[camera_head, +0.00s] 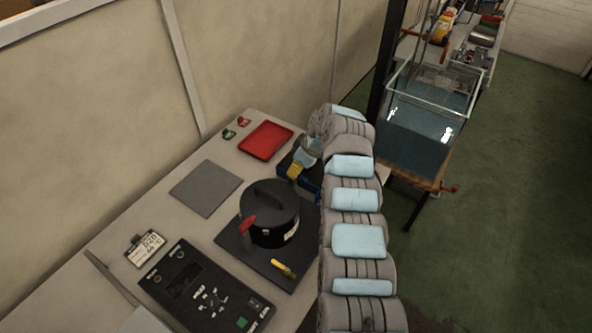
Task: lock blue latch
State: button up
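A black cylinder (283,231) with a dark lid and raised handle stands on a dark square mat (235,239). A red latch (248,225) stands up on its left side. A yellow handle (283,268) shows in front of it on the mat. A blue part (308,184) shows beyond the cylinder, beside my arm; I cannot tell whether it is the blue latch. A small yellow part (295,170) is above it. My arm runs up the right and bends over behind the cylinder. My gripper's fingers cannot be made out.
A red tray (266,141) and a grey square plate (206,188) lie at the back of the bench. A glass-sided tank (428,118) stands right of my arm.

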jog(key=shift+x, duration=0.9)
grip_shut()
